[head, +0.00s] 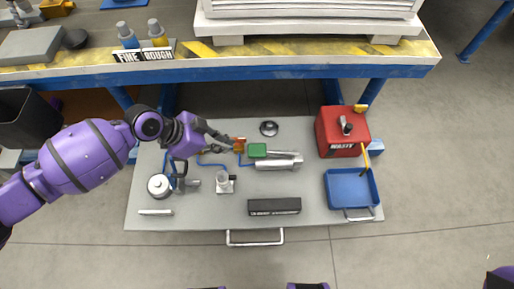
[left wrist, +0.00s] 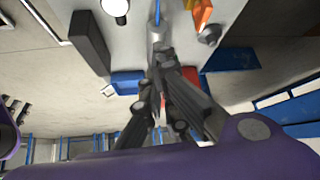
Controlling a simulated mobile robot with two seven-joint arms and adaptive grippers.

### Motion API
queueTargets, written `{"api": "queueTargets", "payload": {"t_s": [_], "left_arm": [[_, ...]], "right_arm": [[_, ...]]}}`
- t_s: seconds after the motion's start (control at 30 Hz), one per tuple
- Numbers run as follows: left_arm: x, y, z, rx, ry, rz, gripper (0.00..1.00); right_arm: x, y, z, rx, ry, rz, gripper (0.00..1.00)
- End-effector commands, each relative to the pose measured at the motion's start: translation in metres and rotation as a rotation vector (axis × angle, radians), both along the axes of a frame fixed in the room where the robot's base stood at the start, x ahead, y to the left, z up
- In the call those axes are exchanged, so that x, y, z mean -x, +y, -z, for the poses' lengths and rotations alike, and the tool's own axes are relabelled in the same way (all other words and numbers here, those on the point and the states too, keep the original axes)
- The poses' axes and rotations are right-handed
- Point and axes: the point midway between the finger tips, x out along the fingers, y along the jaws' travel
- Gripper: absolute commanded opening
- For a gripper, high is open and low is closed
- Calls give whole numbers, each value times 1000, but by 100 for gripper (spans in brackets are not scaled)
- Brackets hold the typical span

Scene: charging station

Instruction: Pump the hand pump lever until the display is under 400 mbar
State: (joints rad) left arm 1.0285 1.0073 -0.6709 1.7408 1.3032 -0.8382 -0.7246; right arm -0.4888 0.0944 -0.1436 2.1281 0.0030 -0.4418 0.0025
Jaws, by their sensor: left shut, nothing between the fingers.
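A silver cylinder assembly (head: 278,165), which looks like the hand pump, lies on the grey tray right of my left gripper. A green box (head: 257,150), perhaps the display, sits beside it; no reading is legible. A small orange part (head: 240,145), possibly the lever, is just beyond the fingertips. An orange part (left wrist: 202,12) also shows at the top of the left wrist view. My left gripper (head: 230,143) is shut and empty, close to the orange part; I cannot tell whether they touch. In the left wrist view its fingers (left wrist: 162,68) point toward a grey cylinder (left wrist: 158,35).
The grey tray (head: 205,220) also holds a round white-topped item (head: 158,185), a small stand (head: 225,182), a black box (head: 274,206), a red WASTE box (head: 342,131) and a blue bin (head: 350,188). A workbench edge (head: 290,72) runs behind it.

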Motion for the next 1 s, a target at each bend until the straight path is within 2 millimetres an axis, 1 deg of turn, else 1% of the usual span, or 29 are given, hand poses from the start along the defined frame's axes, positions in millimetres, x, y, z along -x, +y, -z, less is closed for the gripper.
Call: {"api": "queueTargets", "payload": {"t_s": [0.03,0.1,0.2,0.3,0.9,0.97,1.0], "left_arm": [[2,6,-7,-2,0,1,0],[3,12,-14,-3,1,0,0],[5,17,-22,-1,2,0,0],[5,19,-25,-1,2,0,0],[5,19,-26,0,2,-1,0],[4,19,-26,6,13,-26,0],[-1,20,-26,5,8,-51,0]], "right_arm": [[0,0,0,0,0,0,40],[0,0,0,0,0,0,40],[0,0,0,0,0,0,40],[0,0,0,0,0,-1,40],[-1,0,-1,1,-1,-5,40],[-1,0,-1,1,-1,-6,40],[-1,0,-1,0,-1,-5,40]]}}
